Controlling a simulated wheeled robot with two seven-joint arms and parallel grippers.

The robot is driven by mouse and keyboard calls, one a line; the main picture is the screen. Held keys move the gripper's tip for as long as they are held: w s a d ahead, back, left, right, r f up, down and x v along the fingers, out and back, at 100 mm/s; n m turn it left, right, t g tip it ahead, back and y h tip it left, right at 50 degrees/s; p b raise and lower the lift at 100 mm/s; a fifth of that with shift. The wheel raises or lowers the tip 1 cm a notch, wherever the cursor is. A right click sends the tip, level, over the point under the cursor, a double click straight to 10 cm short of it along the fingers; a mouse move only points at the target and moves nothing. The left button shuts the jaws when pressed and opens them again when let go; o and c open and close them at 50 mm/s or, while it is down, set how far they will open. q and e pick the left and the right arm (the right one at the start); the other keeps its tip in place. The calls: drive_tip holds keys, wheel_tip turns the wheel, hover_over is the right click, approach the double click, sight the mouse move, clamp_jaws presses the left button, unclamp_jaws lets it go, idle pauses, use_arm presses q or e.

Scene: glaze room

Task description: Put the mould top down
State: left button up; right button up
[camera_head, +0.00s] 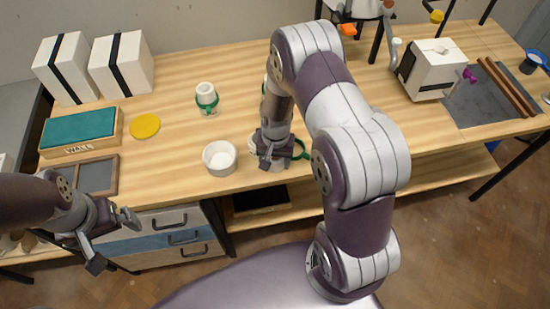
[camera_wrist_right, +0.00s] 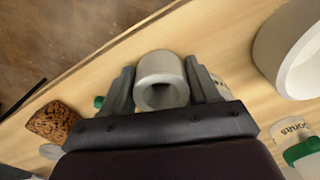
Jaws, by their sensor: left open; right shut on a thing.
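My right gripper (camera_head: 273,157) is low over the front of the wooden table, in the middle of the head view. In the right wrist view, the right gripper (camera_wrist_right: 163,88) is shut on a white round piece with a hollow in its end (camera_wrist_right: 158,64), which looks like the mould top. The arm and fingers hide most of it in the head view, and I cannot tell whether it touches the table. My left gripper (camera_head: 112,238) is open and empty, in front of the table's left edge near the drawers.
A white bowl (camera_head: 219,170) stands left of my right gripper. A green ring-like part (camera_head: 301,149) shows right of the gripper. A yellow disc (camera_head: 145,126) and teal-topped box (camera_head: 80,128) lie left.

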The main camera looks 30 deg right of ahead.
drive_tip(key=shift+s+f, duration=0.1)
drive_tip(key=o, duration=1.1)
